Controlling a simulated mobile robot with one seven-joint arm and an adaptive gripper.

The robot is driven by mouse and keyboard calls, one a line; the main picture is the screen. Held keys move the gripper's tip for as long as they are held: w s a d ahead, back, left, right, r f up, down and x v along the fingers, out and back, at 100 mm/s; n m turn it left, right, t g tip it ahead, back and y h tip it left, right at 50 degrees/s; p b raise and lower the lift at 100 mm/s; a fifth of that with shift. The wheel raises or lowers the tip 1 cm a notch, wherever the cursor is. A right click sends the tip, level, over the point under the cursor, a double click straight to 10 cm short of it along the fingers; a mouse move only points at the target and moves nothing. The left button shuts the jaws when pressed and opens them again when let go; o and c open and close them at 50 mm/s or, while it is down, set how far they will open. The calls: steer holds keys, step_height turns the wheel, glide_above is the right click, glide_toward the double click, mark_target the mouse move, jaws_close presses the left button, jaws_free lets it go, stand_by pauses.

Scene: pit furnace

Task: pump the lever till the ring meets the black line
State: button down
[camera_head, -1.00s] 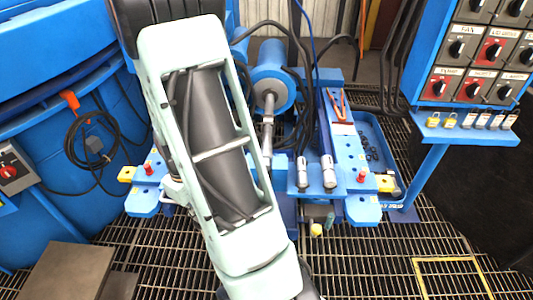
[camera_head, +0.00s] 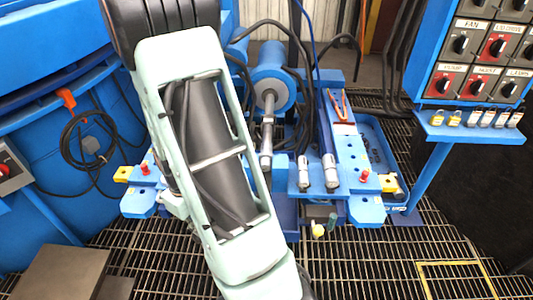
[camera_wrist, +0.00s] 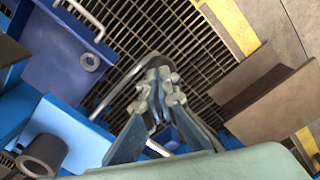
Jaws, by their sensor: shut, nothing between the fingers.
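My gripper (camera_wrist: 156,72) shows in the wrist view with its fingers together and nothing between them. A curved bare-metal bar (camera_wrist: 124,80) passes just beyond the fingers; it may be the lever, and I cannot tell whether they touch it. A small pale ring (camera_wrist: 89,61) sits on a blue plate at the upper left of that view; I cannot tell whether it is the task's ring. In the head view my arm covers the middle left and my gripper is hidden. A blue cylinder with a metal rod (camera_head: 268,130) stands behind it. I cannot make out the black line.
A blue switch panel (camera_head: 490,55) with a shelf of padlocks (camera_head: 472,119) stands at the right. A blue vat wall (camera_head: 50,130) with a coiled cable is at the left. Grey steps (camera_head: 60,275) lie at the lower left. The floor grating (camera_head: 370,262) is open in front.

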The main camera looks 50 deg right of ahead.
steer(key=shift+s+a+f+b, duration=0.1)
steer(key=shift+a+f+b, duration=0.05)
steer(key=shift+f+b, duration=0.45)
steer(key=shift+s+a+f+b, duration=0.15)
steer(key=shift+f+b, duration=0.3)
steer(key=shift+f, duration=0.4)
steer(key=shift+s+a+f+b, duration=0.1)
steer(key=shift+f+b, duration=0.4)
steer(key=shift+f, duration=0.2)
steer(key=r+p, duration=0.3)
steer(key=w+d+r+p, duration=0.1)
steer(key=r+p, duration=0.2)
steer(key=r, duration=0.1)
steer(key=d+r+p, duration=0.1)
steer(key=r+p, duration=0.2)
steer(key=r, duration=0.1)
steer(key=shift+w, duration=0.35)
steer(key=shift+f, duration=0.15)
steer(key=shift+f+b, duration=0.4)
steer(key=shift+s+a+f+b, duration=0.35)
steer(key=shift+f+b, duration=0.95)
steer(key=shift+f, duration=0.35)
steer(key=shift+s+a+f+b, duration=0.2)
steer(key=shift+a+f+b, duration=0.1)
steer(key=shift+f+b, duration=1.2)
steer(key=shift+s+a+f+b, duration=0.35)
steer(key=shift+f+b, duration=0.75)
steer(key=shift+f, duration=0.7)
steer(key=shift+r, duration=0.1)
